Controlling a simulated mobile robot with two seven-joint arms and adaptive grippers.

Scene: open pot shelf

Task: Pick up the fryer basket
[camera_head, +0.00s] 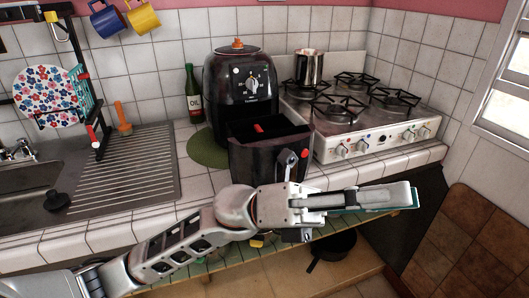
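The fryer basket (262,160) is a dark, open-topped drawer at the front of the black air fryer (228,85). It appears pulled well out over the counter, with a small red part at its top. My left arm comes in from the left and crosses in front of the basket's lower part. My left gripper (405,196) points right, beyond the basket and in front of the counter edge. I see no basket between its fingers. The fingers overlap in this view, so their opening is unclear. My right gripper is not in view.
A white stove (375,142) with black grates and a metal pot (309,67) stands right of the fryer. A dark pan (334,246) sits on the shelf below.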

